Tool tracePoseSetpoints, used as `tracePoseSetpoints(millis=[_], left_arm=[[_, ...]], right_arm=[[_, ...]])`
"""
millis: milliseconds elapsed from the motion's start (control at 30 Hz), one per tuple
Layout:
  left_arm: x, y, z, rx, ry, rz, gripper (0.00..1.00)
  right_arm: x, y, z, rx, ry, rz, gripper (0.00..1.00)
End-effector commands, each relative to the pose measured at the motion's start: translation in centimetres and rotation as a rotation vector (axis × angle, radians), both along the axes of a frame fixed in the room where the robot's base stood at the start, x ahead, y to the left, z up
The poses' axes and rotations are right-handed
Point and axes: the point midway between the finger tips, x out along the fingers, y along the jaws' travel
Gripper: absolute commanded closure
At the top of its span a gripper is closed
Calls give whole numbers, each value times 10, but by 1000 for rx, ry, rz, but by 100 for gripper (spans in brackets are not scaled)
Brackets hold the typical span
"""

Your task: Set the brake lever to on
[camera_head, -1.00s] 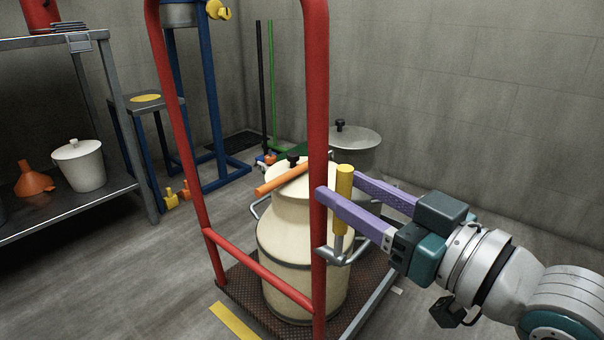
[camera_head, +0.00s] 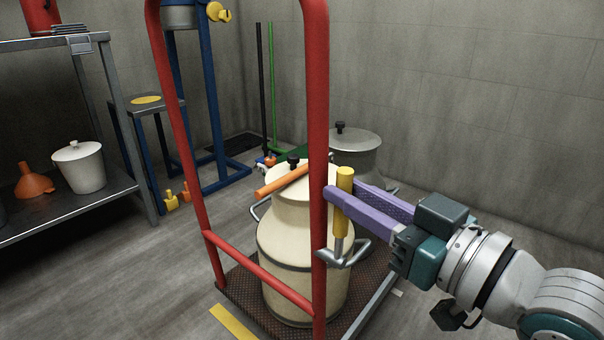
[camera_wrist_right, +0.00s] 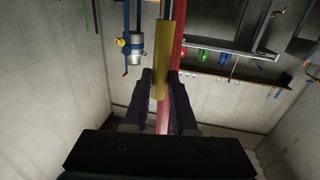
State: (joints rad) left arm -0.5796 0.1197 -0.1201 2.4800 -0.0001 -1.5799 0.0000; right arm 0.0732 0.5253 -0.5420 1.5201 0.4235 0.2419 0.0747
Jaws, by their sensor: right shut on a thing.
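The brake lever has a yellow grip (camera_head: 343,200) on a short metal stem, mounted by a grey bracket (camera_head: 342,257) on the right post of the red trolley frame (camera_head: 317,130). The lever stands nearly upright. My right gripper (camera_head: 346,192) has its purple fingers on either side of the yellow grip and is shut on it. In the right wrist view the yellow grip (camera_wrist_right: 160,75) lies between the two dark fingers, with the red post right behind it. My left gripper is not in view.
A grey lidded can (camera_head: 357,150) stands behind. A shelf (camera_head: 80,205) with a white bucket (camera_head: 80,165) and orange funnel (camera_head: 34,182) is at left.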

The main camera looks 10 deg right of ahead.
Motion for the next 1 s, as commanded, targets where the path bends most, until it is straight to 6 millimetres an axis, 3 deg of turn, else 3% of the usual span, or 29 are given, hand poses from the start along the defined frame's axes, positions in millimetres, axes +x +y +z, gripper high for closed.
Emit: tracePoseSetpoints(millis=[1000], left_arm=[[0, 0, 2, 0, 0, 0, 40]], right_arm=[[-3, 4, 0, -33, -24, 0, 100]])
